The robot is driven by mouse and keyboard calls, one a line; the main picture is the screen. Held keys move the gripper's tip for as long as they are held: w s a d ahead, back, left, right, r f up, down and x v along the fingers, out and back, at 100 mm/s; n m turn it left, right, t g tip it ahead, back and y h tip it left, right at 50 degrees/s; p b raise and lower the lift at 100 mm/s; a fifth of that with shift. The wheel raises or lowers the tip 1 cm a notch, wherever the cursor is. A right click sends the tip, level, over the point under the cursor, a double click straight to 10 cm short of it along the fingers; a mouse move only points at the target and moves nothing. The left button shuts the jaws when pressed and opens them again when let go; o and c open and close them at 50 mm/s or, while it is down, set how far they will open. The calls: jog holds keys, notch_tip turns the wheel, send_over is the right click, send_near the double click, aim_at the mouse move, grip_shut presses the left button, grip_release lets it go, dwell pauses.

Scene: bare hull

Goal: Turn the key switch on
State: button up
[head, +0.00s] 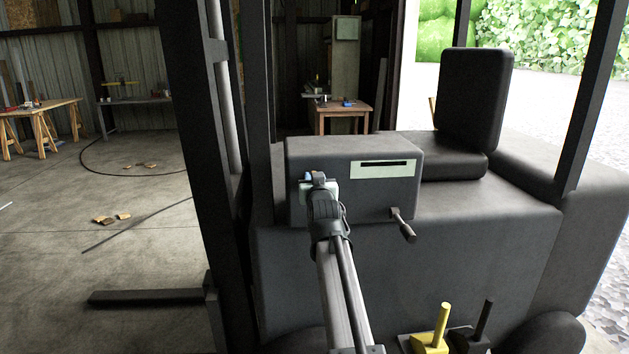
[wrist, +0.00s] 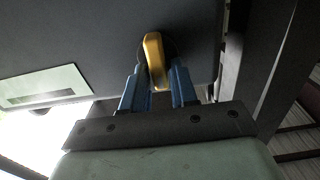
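The key switch (wrist: 155,60) shows in the wrist view as a yellow key on a dark round base, set in the dark grey dash panel. The key is narrow and stands roughly upright in that picture, leaning slightly. My gripper (wrist: 158,84) has its two blue fingers on either side of the key, with the key between them. The fingers look apart, with a gap visible at the right; contact on the left is unclear. In the head view my gripper (head: 309,177) is at the left of the console's face (head: 350,200), and it hides the key.
A pale slotted plate (head: 383,169) sits to the right on the console, and a lever (head: 403,225) sticks out below it. Yellow (head: 441,325) and black (head: 484,320) levers stand low in front. A dark mast post (head: 195,150) rises close on the left; the seat (head: 470,110) is behind.

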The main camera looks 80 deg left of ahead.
grip_shut()
jog(key=shift+m, duration=0.3)
jog(key=m, duration=0.7)
jog(key=w+m, duration=0.1)
jog(key=m, duration=0.3)
jog(key=shift+w+a+f, duration=0.1)
jog(key=shift+f, duration=0.15)
jog(key=shift+m, duration=0.3)
dwell(0.3)
jog(key=shift+o, duration=1.6)
grip_release()
jog(key=shift+f, duration=0.1)
